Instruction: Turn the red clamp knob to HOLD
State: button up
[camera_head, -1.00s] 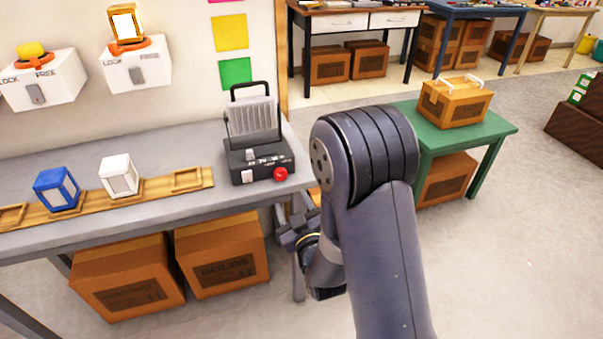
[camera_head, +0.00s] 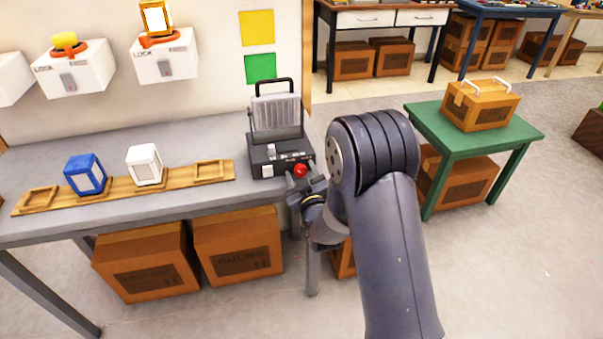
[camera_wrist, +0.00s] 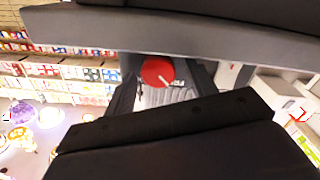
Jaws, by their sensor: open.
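The red clamp knob (camera_head: 300,170) is on the front right corner of a black device (camera_head: 270,160) with a grey ribbed upper part and a handle, at the right end of the grey bench. My gripper (camera_head: 314,186) is just below and right of the knob, close to it; touching cannot be told. In the wrist view the round red knob (camera_wrist: 157,72) shows between my two separated jaws (camera_wrist: 170,82), with a small pale mark on its face. The jaws are not closed on it. Its lettering is too small to read.
A wooden rack (camera_head: 122,188) on the grey bench (camera_head: 200,135) holds a blue lantern (camera_head: 85,174) and a white lantern (camera_head: 144,165). White wall boxes (camera_head: 165,62) hang above. Cardboard boxes (camera_head: 238,248) stand underneath. A green table (camera_head: 475,132) is at right; open floor lies before it.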

jog(key=c, duration=1)
